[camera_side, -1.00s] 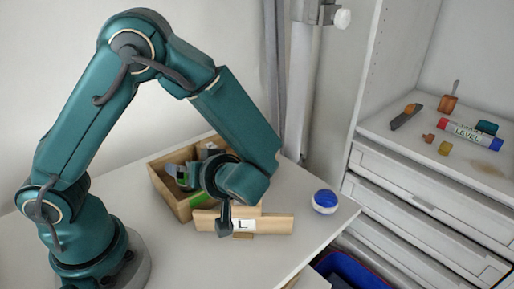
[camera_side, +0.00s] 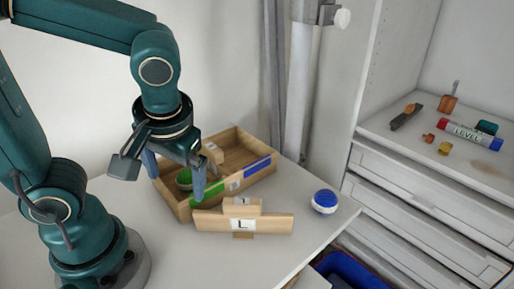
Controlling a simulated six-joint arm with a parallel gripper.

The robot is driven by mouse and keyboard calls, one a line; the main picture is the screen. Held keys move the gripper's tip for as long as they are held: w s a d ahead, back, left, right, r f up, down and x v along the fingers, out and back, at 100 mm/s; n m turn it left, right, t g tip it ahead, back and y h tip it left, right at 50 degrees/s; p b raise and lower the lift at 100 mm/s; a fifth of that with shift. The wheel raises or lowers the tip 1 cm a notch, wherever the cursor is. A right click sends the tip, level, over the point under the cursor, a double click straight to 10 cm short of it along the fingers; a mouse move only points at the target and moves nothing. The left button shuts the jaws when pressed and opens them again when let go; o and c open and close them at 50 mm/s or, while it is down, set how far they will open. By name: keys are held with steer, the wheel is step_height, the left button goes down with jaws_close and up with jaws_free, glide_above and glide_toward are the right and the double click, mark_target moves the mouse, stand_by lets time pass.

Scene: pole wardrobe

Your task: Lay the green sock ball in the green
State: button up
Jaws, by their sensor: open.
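The green sock ball (camera_side: 184,179) is a small round green ball with a pale band. It sits in the left part of the wooden box (camera_side: 245,177), behind the green strip (camera_side: 207,195) on the box's front wall. My gripper (camera_side: 174,181) is pointing down over the box's left end, its fingers apart. One finger partly covers the view near the ball. I see no grip on the ball, and cannot tell whether a finger touches it.
A blue strip (camera_side: 257,168) marks the box's right part. A wooden piece labelled L (camera_side: 270,224) stands in front of the box. A blue-and-white ball (camera_side: 324,202) rests near the table's right edge. A blue bin (camera_side: 350,272) is below. Shelf items (camera_side: 470,136) lie far right.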

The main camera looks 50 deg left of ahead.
steer(key=shift+w+d+r+m+t+h, duration=0.1)
steer(key=shift+d+r+m+t+h, duration=0.4)
steer(key=shift+m+t, duration=0.4)
steer(key=shift+w+d+r+m+t+h, duration=0.1)
steer(key=shift+d+r+m+t+h, duration=0.2)
steer(key=shift+r+m+t+h, duration=0.55)
steer(key=shift+d+r+m+t+h, duration=0.3)
steer(key=shift+d+m+t+h, duration=0.15)
steer(key=shift+m+t, duration=0.45)
